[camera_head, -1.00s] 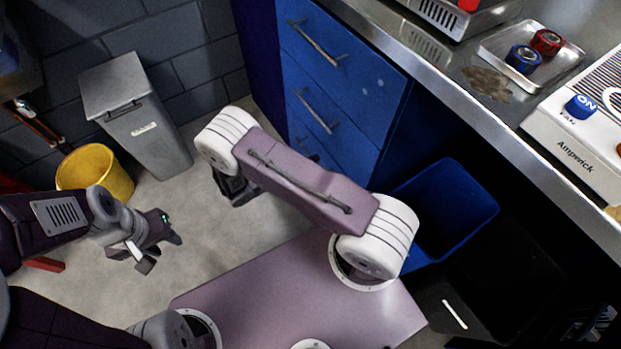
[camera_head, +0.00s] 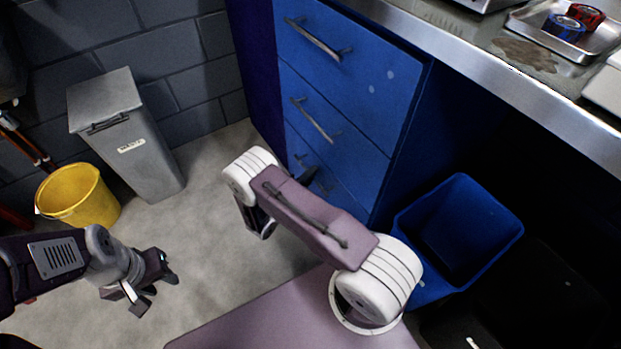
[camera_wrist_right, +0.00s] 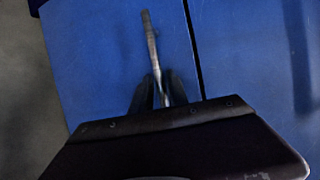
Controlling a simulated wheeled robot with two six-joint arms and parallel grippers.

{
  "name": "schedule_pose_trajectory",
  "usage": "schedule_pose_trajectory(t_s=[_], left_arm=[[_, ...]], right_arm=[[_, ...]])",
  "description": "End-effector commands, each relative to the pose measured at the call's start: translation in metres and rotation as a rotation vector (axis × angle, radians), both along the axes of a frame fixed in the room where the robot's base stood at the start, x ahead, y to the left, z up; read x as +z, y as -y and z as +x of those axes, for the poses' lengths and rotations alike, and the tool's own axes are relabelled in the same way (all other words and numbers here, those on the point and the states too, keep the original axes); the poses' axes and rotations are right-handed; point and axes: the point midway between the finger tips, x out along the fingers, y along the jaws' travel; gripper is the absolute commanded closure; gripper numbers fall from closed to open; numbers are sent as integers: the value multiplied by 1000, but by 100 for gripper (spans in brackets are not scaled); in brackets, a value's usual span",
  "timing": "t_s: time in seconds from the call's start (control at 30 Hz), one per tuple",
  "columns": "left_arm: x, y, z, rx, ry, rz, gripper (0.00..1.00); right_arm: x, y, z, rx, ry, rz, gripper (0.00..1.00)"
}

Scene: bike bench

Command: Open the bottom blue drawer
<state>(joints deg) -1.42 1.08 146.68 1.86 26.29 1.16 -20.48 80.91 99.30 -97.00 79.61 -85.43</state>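The blue drawer unit (camera_head: 345,85) shows three drawers stacked in the head view. The bottom drawer (camera_head: 345,195) looks closed and is partly behind my right arm. Its metal handle (camera_wrist_right: 150,35) shows in the right wrist view, running down between the dark fingers of my right gripper (camera_wrist_right: 159,80). The fingers are close together on both sides of the bar and look shut on it. In the head view my right gripper (camera_head: 306,168) is small and dark against the bottom drawer. My left gripper (camera_head: 155,290) is open and empty above the floor at left.
A grey lidded bin (camera_head: 125,135) and a yellow bucket (camera_head: 80,197) stand at left by the wall. A blue open bin (camera_head: 460,225) stands right of the drawers, under the metal worktop (camera_head: 510,70). Pale floor (camera_head: 205,225) is free left of the drawers.

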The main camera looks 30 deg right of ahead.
Motion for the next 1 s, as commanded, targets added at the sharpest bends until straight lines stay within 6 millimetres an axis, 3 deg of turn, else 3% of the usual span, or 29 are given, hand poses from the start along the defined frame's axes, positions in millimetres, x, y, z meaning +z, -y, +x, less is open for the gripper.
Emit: schedule_pose_trajectory(t_s=[0.23,0.3,1.0], left_arm=[[0,0,0,0,0,0,64],[0,0,0,0,0,0,64],[0,0,0,0,0,0,64]], right_arm=[[1,1,1,0,0,0,80],[1,1,1,0,0,0,100],[0,1,0,-2,0,1,100]])
